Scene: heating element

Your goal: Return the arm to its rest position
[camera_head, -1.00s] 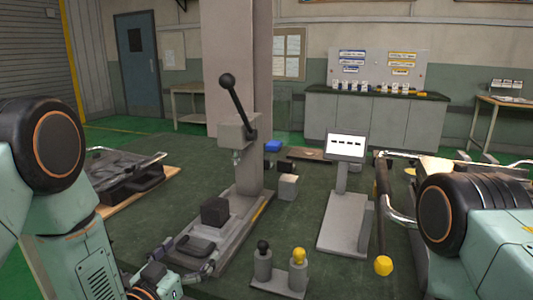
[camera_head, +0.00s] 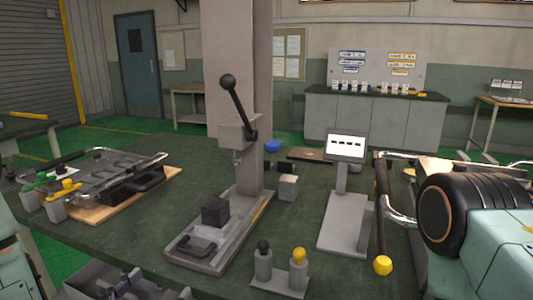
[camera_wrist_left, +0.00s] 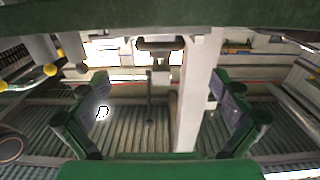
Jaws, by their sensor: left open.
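My left gripper (camera_head: 155,288) shows only in part at the bottom edge of the head view, low in front of the green table. In the left wrist view my left gripper (camera_wrist_left: 160,112) has its two green-and-grey fingers wide apart, with nothing between them. Most of my left arm is out of the head view; a pale green part shows at the lower left edge. My right arm (camera_head: 480,218) is folded at the right edge, and its gripper is out of view.
A lever press (camera_head: 222,225) with a dark block (camera_head: 215,211) stands mid-table. A two-post stand (camera_head: 281,273) is in front. A display stand (camera_head: 340,205) is right of it. A tray fixture (camera_head: 105,178) with green and yellow knobs lies at left.

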